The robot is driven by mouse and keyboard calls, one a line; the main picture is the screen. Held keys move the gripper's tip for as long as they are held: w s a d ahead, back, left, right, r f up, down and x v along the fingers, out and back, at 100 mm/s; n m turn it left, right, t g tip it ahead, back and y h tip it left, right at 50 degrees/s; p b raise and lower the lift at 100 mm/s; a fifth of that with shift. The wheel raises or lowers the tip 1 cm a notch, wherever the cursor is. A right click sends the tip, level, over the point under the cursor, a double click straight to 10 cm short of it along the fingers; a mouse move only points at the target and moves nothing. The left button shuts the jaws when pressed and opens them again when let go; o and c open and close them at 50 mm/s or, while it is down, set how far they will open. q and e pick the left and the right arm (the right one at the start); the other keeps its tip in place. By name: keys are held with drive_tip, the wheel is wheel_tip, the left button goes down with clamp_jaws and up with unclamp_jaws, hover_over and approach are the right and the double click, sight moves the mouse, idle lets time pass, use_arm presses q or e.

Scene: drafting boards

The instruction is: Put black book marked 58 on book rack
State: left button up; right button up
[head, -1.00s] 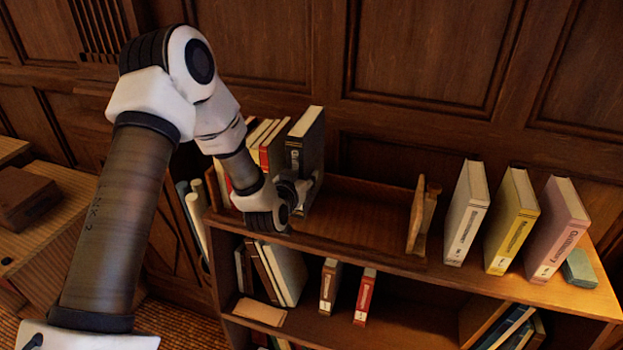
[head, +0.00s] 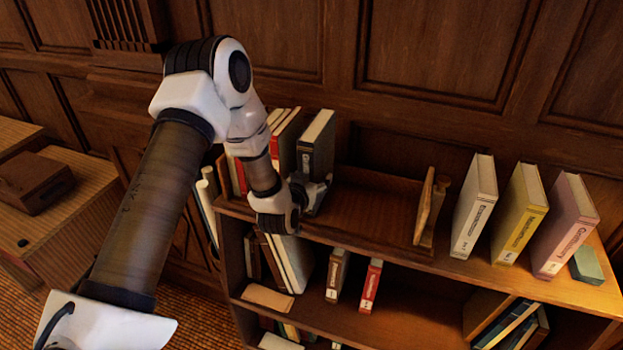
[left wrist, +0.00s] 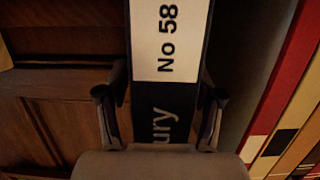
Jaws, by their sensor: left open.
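The black book marked No 58 (head: 315,157) stands upright in the book rack (head: 375,207), at the right end of a row of books. My left gripper (head: 313,190) is at the lower part of its spine, partly hidden by my own wrist. In the left wrist view the open fingers (left wrist: 160,105) are on either side of the book's spine (left wrist: 168,40), with its white No 58 label facing the camera. Contact between fingers and book cannot be told. My right gripper is not in view.
Red and pale books (head: 285,138) stand left of the black book. The rack is empty up to its wooden end (head: 426,207). White (head: 474,210), yellow (head: 519,215) and pink (head: 565,225) books stand farther right on the case top, beside a small green block (head: 587,265).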

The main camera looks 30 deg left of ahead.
use_arm(q)
drive_tip(key=shift+s, duration=0.25)
drive_tip(key=b+v, duration=0.3)
drive_tip(key=v, duration=0.8)
drive_tip(key=s+d+f+m+g+h, duration=0.1)
drive_tip(key=s+d+f+g+h, duration=0.2)
drive_tip(key=f, duration=0.5)
drive_tip(key=s+d+f+m+g, duration=0.1)
drive_tip(key=s+d+f+g, duration=0.3)
drive_tip(key=f, duration=0.4)
drive_tip(key=s+d+f+g, duration=0.2)
drive_tip(key=s+f+g, duration=0.2)
drive_tip(key=s, duration=0.6)
drive_tip(key=s+d+f+g, duration=0.2)
drive_tip(key=s+f+g, duration=0.1)
drive_tip(key=s+f, duration=0.5)
drive_tip(key=shift+s+d+f+g+h, duration=0.15)
drive_tip(key=shift+s+d+g+h, duration=0.2)
drive_tip(key=shift+s, duration=0.5)
